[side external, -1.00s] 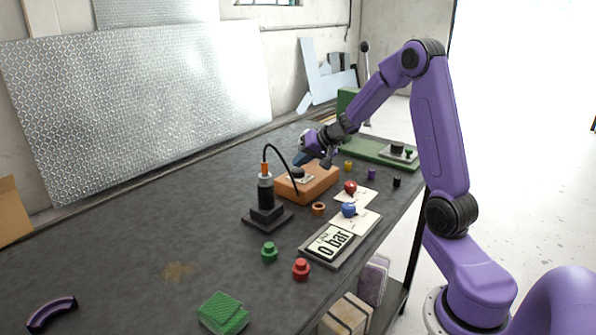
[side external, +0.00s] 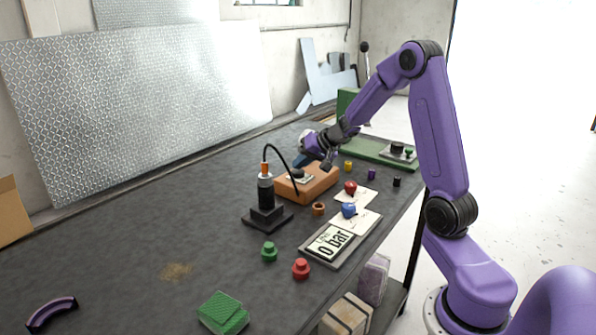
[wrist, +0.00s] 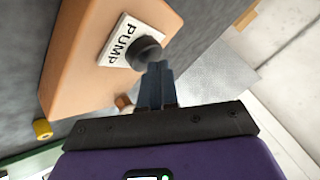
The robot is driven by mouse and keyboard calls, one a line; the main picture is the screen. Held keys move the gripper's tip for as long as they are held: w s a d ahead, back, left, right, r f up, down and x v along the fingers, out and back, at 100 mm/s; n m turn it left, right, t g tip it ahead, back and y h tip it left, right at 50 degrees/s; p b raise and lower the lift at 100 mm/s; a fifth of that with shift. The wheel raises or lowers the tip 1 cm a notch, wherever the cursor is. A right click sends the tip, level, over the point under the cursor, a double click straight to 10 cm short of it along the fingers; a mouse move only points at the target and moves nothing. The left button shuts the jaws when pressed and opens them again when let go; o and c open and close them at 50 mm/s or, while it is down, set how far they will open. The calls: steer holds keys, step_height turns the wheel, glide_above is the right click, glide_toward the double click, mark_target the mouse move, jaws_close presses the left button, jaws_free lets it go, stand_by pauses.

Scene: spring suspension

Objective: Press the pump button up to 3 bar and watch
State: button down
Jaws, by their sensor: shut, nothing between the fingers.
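The orange pump box (side external: 318,187) stands on the dark table, with a white PUMP label (wrist: 118,40) and a dark round button (wrist: 144,53) on its top. The button also shows in the side external view (side external: 297,173). My gripper (wrist: 156,72) is shut and empty, its fingertips right at the button's edge in the wrist view; I cannot tell whether they touch it. The display (side external: 333,243) at the table's front reads 0 bar. A black cylinder on a square base (side external: 267,216), with an orange top and a black hose, stands left of the box.
Red (side external: 351,187) and blue (side external: 348,210) knobs sit on white cards near the front edge. Small coloured pieces, a green block (side external: 223,313) and a purple arc (side external: 52,312) lie around. A green board (side external: 372,150) is behind. The table's left side is mostly clear.

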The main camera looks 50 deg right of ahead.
mark_target(301, 172)
steer(key=shift+f, duration=0.55)
stand_by(0.5)
steer(key=shift+r, duration=1.3)
steer(key=shift+r, duration=2.5)
